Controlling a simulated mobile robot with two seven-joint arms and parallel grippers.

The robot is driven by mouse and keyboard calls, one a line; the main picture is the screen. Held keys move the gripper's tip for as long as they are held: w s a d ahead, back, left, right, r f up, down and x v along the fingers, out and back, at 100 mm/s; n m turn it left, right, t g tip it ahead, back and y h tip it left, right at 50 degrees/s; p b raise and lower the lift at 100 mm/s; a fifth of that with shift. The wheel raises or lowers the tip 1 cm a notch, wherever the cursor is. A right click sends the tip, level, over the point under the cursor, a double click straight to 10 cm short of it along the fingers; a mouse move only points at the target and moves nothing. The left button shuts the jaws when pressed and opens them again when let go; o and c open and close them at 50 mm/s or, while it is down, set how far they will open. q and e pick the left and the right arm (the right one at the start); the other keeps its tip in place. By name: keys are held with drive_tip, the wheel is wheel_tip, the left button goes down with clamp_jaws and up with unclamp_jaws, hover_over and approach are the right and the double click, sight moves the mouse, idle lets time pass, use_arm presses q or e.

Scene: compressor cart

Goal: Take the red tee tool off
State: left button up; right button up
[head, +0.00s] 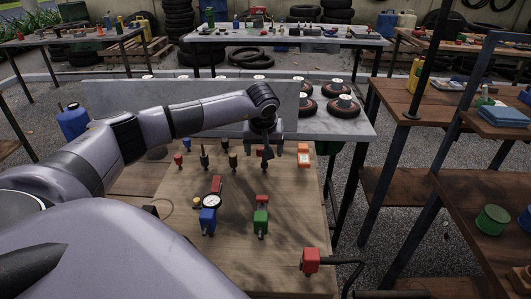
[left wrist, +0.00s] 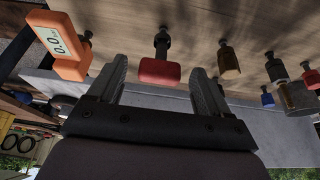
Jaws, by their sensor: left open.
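The red tee tool (left wrist: 160,72) has a red block-like head on a dark stem. In the left wrist view its stem runs up to the wooden board (left wrist: 120,20). My left gripper (left wrist: 159,66) is open, with one finger on each side of the red head and gaps showing between. My right gripper is not in view.
An orange digital gauge (left wrist: 68,45) stands close beside one finger, and a brown-headed piece (left wrist: 229,62) beside the other. A grey panel (head: 150,100) rises behind.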

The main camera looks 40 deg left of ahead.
use_arm(q)
drive_tip(key=shift+x, duration=1.7)
drive_tip(key=shift+r, duration=0.1)
drive_tip(key=c, duration=1)
wheel_tip(320, 180, up, 25)
drive_tip(key=p, duration=0.6)
drive_tip(key=shift+d, duration=0.1)
